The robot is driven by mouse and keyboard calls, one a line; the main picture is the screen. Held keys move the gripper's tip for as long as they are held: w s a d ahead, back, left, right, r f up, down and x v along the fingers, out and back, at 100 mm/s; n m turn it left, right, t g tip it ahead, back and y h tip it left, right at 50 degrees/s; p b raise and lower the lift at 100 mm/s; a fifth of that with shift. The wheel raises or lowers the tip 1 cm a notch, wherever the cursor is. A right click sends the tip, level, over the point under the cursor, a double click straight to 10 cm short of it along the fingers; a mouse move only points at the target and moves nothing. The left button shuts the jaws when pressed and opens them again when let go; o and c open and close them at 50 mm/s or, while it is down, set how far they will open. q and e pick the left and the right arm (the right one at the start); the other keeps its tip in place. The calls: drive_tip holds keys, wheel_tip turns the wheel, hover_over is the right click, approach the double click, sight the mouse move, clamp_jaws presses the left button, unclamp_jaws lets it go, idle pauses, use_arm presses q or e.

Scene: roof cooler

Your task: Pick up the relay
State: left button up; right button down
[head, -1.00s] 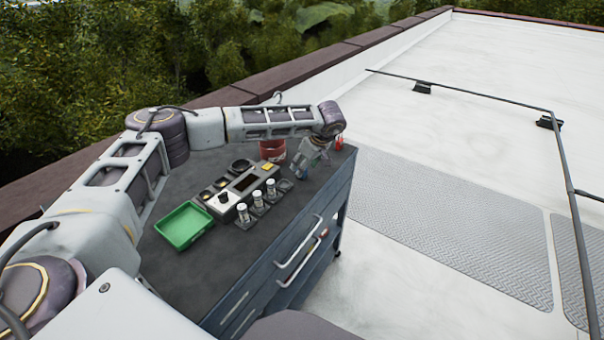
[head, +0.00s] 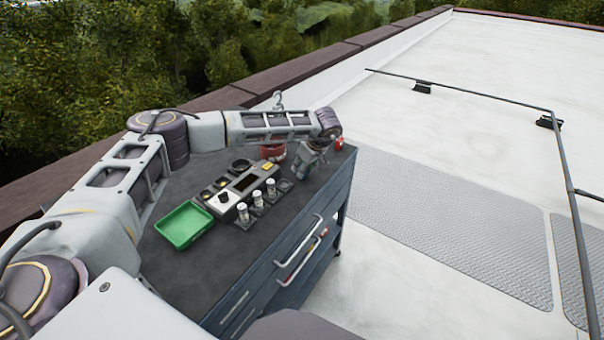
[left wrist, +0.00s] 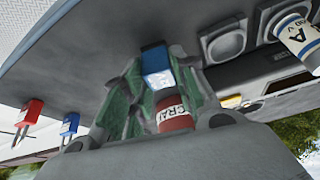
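The relay (left wrist: 156,66), a small blue block with a pale, shiny face, shows in the left wrist view between the fingertips of my left gripper (left wrist: 155,72). Both fingertips appear to press on its sides. In the head view my left gripper (head: 309,164) points down at the far right end of the dark workbench (head: 185,282), and it hides the relay there. I cannot tell whether the relay still touches the bench top. My right gripper is not in view.
White-capped jars (head: 257,200) stand in dark holders beside a grey device (head: 240,190). A green tray (head: 184,226) lies at the near left. The front bench top is clear.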

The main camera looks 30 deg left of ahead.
use_arm(q)
clamp_jaws()
wheel_tip(320, 180, up, 10)
idle(0.7)
idle(0.4)
